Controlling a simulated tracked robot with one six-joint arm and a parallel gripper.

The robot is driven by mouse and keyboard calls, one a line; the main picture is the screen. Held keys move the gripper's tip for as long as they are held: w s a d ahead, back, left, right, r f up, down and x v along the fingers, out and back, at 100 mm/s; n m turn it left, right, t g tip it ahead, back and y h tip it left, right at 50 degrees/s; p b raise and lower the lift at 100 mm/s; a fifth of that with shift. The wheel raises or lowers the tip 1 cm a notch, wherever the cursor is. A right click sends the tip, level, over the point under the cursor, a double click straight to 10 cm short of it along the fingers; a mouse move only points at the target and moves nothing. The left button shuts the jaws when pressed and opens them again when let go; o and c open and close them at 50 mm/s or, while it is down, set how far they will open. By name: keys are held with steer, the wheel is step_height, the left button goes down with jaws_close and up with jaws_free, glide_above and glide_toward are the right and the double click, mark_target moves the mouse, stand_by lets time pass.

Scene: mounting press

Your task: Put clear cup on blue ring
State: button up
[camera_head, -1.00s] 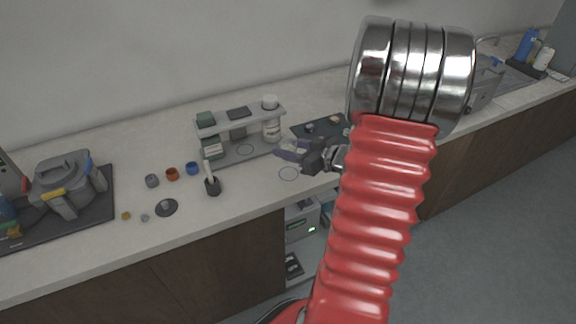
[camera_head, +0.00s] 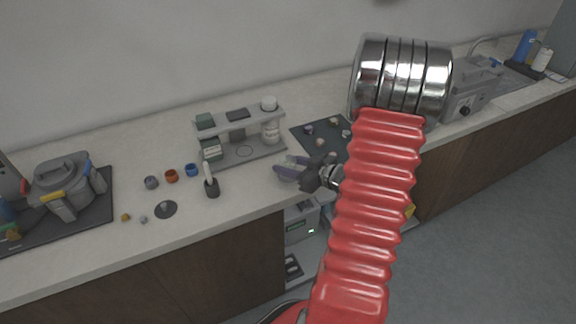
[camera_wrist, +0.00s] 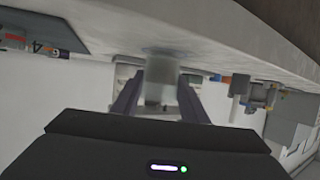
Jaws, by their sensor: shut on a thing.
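My gripper (camera_head: 288,168) is over the front part of the counter, right of the small shelf unit. In the wrist view its two purple-grey fingers (camera_wrist: 158,98) are shut on the clear cup (camera_wrist: 161,82), which looks pale and see-through. The cup is close to the counter top; I cannot tell whether it touches it. In the head view the cup is hard to make out between the fingers. A faint bluish ring mark shows on the counter beyond the cup in the wrist view (camera_wrist: 160,51). In the head view my gripper covers the ring's place.
A shelf unit (camera_head: 240,152) with bottles stands just behind and left of my gripper. A dark mat (camera_head: 318,150) with small items lies behind right. Small grey, orange (camera_head: 171,176) and blue (camera_head: 192,170) cups and a black holder (camera_head: 211,188) stand left. The counter's front edge is close.

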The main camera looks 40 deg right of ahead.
steer(key=shift+f, duration=0.25)
steer(key=o, duration=1)
steer(key=shift+r, duration=0.15)
steer(key=v, duration=1.2)
stand_by(0.3)
